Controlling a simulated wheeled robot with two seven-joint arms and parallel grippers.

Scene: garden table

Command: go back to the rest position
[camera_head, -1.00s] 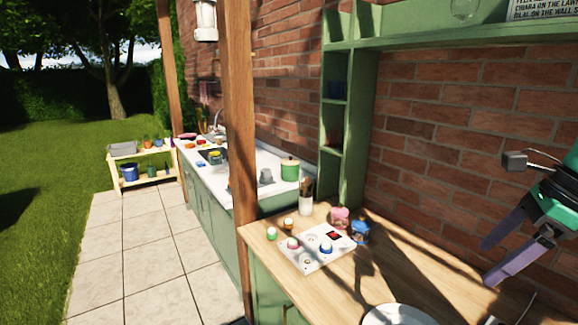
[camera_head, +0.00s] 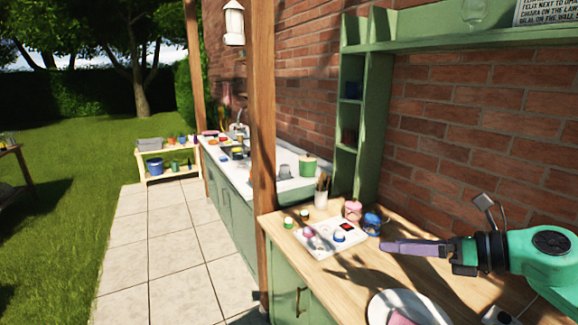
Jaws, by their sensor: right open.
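My right gripper (camera_head: 414,247) comes in from the right on its green arm. It is over the wooden counter (camera_head: 345,275), above and behind the white plate, with its purple fingers pointing left. The fingers overlap in this view and nothing shows between them. Their tips are near the blue jar (camera_head: 372,223), and I cannot tell whether they touch it. My left gripper is out of view.
A white panel (camera_head: 322,247) with several small pots stands on the counter beside a pink jar (camera_head: 353,210). A white plate (camera_head: 378,308) with a pink item lies at the front. A wooden post (camera_head: 263,150) rises at the counter's left. The paving is clear.

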